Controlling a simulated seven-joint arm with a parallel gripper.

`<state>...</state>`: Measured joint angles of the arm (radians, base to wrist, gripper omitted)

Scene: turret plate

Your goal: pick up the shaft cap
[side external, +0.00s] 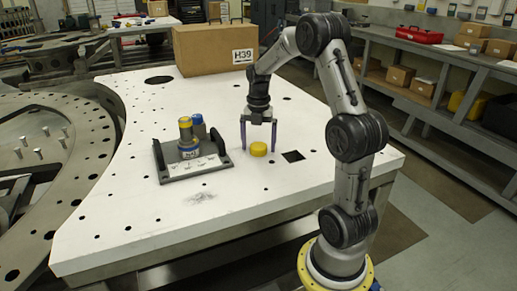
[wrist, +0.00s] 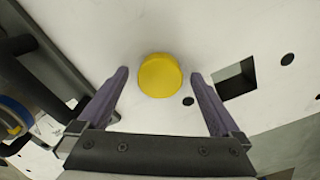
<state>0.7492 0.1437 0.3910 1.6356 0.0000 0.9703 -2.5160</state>
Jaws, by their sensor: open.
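The shaft cap looks to be the round yellow disc (side external: 259,149) lying flat on the white plate. It also shows in the wrist view (wrist: 160,75), centred between my fingers and a little beyond their tips. My gripper (side external: 258,148) points down above the plate with its two purple fingers apart. In the wrist view my gripper (wrist: 158,78) is open and empty. The fingers are on either side of the disc, with a gap to each. I cannot tell the exact height of the fingertips over the plate.
A dark bracket (side external: 194,167) with yellow-and-blue cylinders stands left of the disc; its edge shows in the wrist view (wrist: 50,45). A square hole (side external: 293,156) lies right of the disc. A cardboard box (side external: 215,50) stands at the back. The front of the white plate (side external: 150,225) is clear.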

